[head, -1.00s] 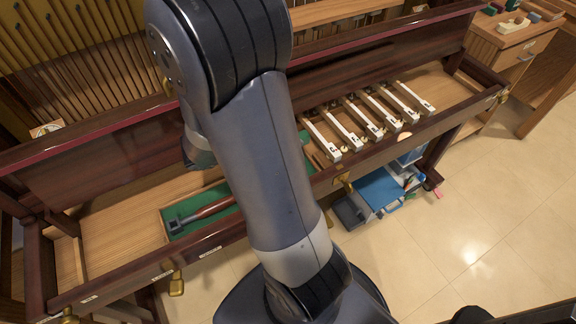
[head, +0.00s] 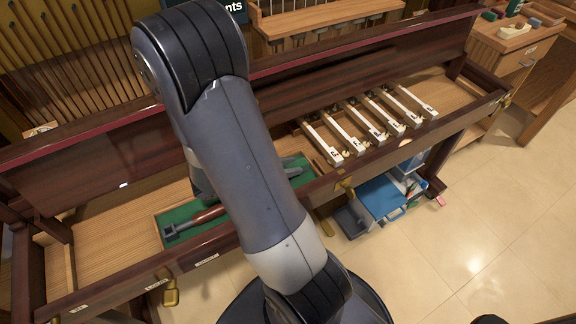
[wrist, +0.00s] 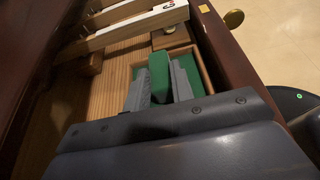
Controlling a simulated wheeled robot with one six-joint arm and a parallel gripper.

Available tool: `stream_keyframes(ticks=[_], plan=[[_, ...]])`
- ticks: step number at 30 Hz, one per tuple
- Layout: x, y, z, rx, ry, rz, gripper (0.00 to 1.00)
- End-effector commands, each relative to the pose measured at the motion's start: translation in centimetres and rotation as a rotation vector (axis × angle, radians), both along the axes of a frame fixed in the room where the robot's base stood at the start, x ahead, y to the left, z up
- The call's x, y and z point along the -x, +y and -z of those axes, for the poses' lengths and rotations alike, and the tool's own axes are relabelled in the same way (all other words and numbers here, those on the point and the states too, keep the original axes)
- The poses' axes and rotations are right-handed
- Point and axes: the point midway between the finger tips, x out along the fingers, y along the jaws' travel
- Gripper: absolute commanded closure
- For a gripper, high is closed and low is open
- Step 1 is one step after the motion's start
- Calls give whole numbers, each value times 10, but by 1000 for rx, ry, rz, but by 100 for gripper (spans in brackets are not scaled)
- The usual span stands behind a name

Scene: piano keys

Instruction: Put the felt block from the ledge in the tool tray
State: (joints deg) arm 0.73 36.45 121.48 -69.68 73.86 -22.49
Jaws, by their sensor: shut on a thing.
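The green felt block (wrist: 158,70) stands between the two grey fingers of my gripper (wrist: 160,86) in the wrist view, and the fingers are shut on it. The tool tray (head: 163,236) is a wooden box with a green lining, set in the piano's key bed. Its wooden rim (wrist: 204,68) and green floor also show in the wrist view, just beyond and beside the block. I cannot tell how high the block is above the tray floor.
A tool with a reddish handle (head: 208,216) lies in the tray's left end. Several white-topped keys (head: 352,136) stand to the right. The dark front rail (head: 375,160) runs along the near side. The key bed (head: 110,254) left of the tray is bare.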

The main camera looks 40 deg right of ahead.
Motion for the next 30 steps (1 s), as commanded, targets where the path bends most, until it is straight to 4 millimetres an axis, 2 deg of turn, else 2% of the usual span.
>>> stream_keyframes(ticks=[1, 9, 19, 23, 30], plan=[[0, 0, 2, 0, 0, 0, 76], [0, 0, 1, 0, 0, 0, 55], [-1, 1, -4, 0, 0, -1, 55], [-5, 15, -9, 1, -2, -3, 55], [-15, 56, -27, 0, -3, -6, 55]])
